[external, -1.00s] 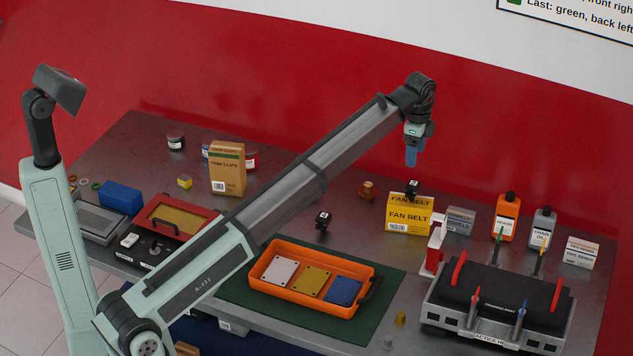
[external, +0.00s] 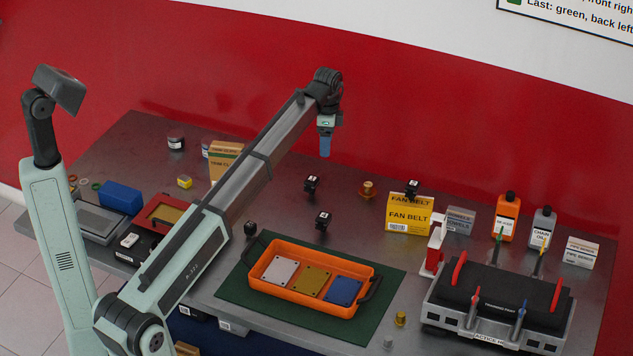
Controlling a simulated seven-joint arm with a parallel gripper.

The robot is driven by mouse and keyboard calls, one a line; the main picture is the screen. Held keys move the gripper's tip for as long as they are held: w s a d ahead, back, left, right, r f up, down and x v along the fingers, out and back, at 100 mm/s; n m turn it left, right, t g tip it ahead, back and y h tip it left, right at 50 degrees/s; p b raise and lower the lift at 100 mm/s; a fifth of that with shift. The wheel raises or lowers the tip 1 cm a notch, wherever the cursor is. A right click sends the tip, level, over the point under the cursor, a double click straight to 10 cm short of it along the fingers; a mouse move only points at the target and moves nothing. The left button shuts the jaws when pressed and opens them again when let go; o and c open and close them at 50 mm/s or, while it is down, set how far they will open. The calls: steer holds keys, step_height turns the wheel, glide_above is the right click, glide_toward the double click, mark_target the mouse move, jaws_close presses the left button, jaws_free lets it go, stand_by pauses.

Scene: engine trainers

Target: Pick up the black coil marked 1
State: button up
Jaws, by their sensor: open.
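Several small black coils are in view. One black coil (external: 312,186) stands on the table below and left of my gripper in the picture. Another black coil (external: 323,220) stands nearer the orange tray, and a third black coil (external: 250,228) is at the tray's left, close to my arm. One more black coil (external: 412,187) is on or behind the top of the yellow fan belt box. Their numbers are too small to read, so I cannot tell which is marked 1. My gripper (external: 325,155) is open and empty, pointing down, well above the table.
The orange tray (external: 262,283) on a green mat (external: 388,277) holds white, yellow and blue plates. An engine trainer (external: 492,302) is at right. A brown box (external: 222,160) stands left.

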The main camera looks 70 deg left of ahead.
mark_target(311, 180)
steer(key=s+a+f+n, duration=0.1)
steer(key=s+f+n, duration=0.2)
steer(key=s, duration=0.2)
steer(key=f+n, duration=0.3)
steer(key=f, duration=0.1)
steer(key=w+a+f+n+t+y, duration=0.1)
steer(key=f+n, duration=0.3)
steer(key=f, duration=0.1)
steer(key=f+n, duration=0.4)
steer(key=f, duration=0.1)
steer(key=shift+w+a+t, duration=0.15)
steer(key=shift+t, duration=0.15)
steer(key=c, duration=1.1)
steer(key=shift+r, duration=0.1)
steer(key=shift+c, duration=0.2)
